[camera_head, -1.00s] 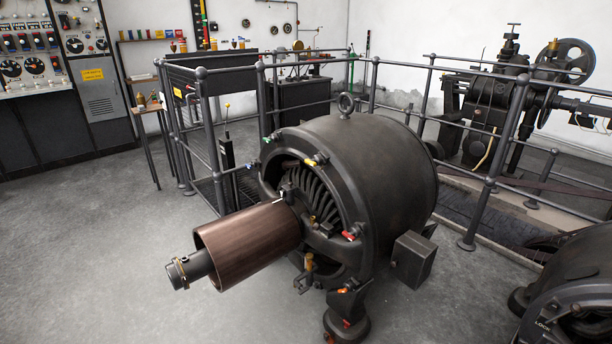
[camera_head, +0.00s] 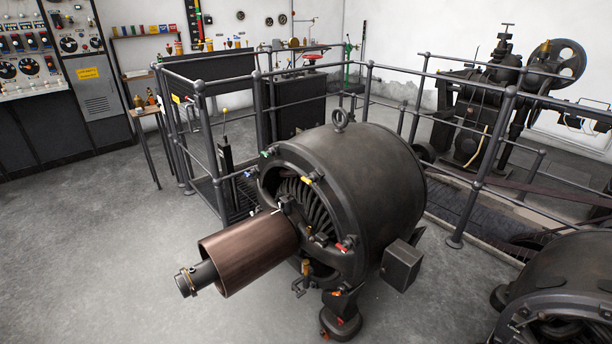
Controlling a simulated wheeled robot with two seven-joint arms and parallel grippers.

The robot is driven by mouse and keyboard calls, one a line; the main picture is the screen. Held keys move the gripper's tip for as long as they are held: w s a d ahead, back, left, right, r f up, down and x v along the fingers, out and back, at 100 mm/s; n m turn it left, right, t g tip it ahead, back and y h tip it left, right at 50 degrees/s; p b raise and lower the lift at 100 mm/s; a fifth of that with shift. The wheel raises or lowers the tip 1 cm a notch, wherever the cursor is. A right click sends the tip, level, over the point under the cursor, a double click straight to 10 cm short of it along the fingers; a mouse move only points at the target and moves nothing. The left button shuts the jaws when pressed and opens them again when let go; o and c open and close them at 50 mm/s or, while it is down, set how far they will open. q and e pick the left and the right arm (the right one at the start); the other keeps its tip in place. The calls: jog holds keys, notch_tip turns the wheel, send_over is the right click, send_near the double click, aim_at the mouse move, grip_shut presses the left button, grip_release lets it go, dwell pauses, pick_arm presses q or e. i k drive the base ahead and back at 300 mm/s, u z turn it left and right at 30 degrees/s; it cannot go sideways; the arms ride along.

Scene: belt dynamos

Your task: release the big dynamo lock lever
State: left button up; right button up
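The big dark dynamo (camera_head: 375,175) stands in the middle, with a copper-brown cylinder (camera_head: 248,252) and shaft (camera_head: 192,278) jutting toward the lower left. Small coloured handles sit around its open front ring: a green one (camera_head: 265,153), a yellow one (camera_head: 306,179) and a red one (camera_head: 343,247). A small lever with an orange-brown grip (camera_head: 306,267) hangs below the ring, right of the cylinder. An orange-red part (camera_head: 338,294) sits near the foot. I cannot tell which of these is the lock lever, or its setting. Neither of my grippers is in view.
A second dynamo (camera_head: 572,285) is cut off at the lower right. Dark railings (camera_head: 455,243) run behind the big dynamo. A lever with a yellow knob (camera_head: 225,110) stands left of it. Control panels (camera_head: 60,70) line the left wall. The floor at front left is clear.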

aim_at(312, 240)
jog(key=z, duration=0.5)
jog(key=i, duration=0.75)
jog(key=u, duration=1.85)
